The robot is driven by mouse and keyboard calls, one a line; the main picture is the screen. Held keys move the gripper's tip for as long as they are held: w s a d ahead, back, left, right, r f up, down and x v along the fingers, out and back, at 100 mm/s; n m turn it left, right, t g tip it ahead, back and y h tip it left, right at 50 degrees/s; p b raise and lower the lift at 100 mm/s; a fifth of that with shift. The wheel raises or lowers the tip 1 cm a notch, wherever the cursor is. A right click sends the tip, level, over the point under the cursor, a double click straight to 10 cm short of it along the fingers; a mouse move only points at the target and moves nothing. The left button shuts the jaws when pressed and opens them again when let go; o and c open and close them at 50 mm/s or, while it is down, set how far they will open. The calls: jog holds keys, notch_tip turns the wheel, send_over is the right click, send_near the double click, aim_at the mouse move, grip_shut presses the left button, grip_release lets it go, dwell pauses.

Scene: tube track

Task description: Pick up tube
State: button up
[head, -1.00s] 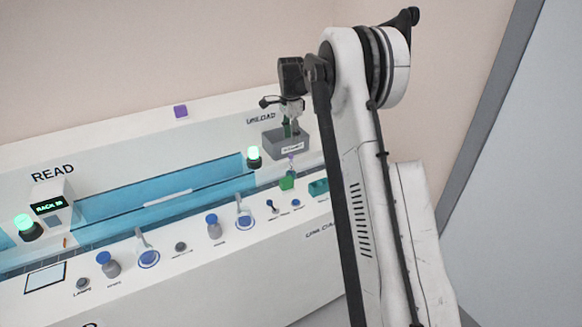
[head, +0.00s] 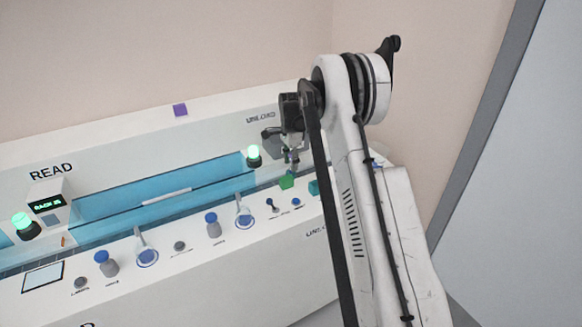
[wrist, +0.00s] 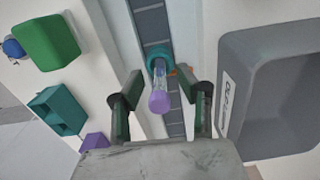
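The tube has a purple cap (wrist: 159,101) and a clear body, and it stands in a teal ring holder (wrist: 160,60) on the dark track in the wrist view. My gripper (wrist: 162,95) is open, with one dark finger on each side of the tube and a visible gap on both sides. In the head view my gripper (head: 291,158) hangs low over the track at the UNLOAD end. The tube cannot be made out clearly there.
A grey bin (wrist: 275,80) stands close on the right in the wrist view. On the left are a green block (wrist: 46,43), a teal open box (wrist: 57,111) and a purple block (wrist: 95,142). A green lamp (head: 253,157) stands left of my gripper in the head view.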

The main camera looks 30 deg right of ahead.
jog(key=shift+f, duration=0.3)
grip_shut()
jog(key=shift+r, duration=0.2)
jog(key=shift+r, duration=0.3)
notch_tip(320, 180, up, 4)
jog(key=shift+f, duration=0.25)
jog(key=s+a+r, duration=0.1)
jog(key=a+r, duration=0.2)
jog(key=a, duration=0.2)
jog(key=s+a+r+p, duration=0.1)
jog(key=s+a+r, duration=0.1)
jog(key=a, duration=0.4)
jog(key=shift+a+r, duration=0.15)
jog(key=shift+r, duration=0.65)
jog(key=shift+s, duration=0.1)
